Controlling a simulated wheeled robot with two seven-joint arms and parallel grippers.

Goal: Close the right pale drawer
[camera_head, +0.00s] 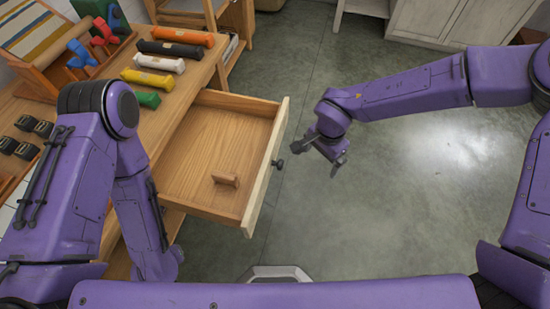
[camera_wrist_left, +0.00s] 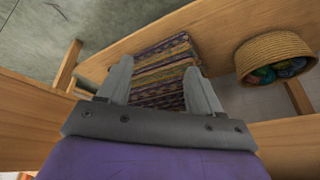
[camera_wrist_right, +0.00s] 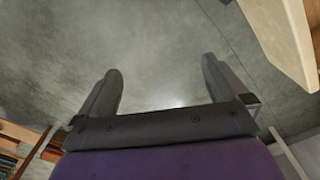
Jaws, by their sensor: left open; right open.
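The pale drawer (camera_head: 216,150) stands pulled out from the wooden table, with a small wooden block (camera_head: 226,180) inside it.
A woven basket (camera_wrist_left: 275,60) with yarn is on the lower shelf. A pale cabinet (camera_head: 430,20) stands at the back. The floor right of the drawer is clear.

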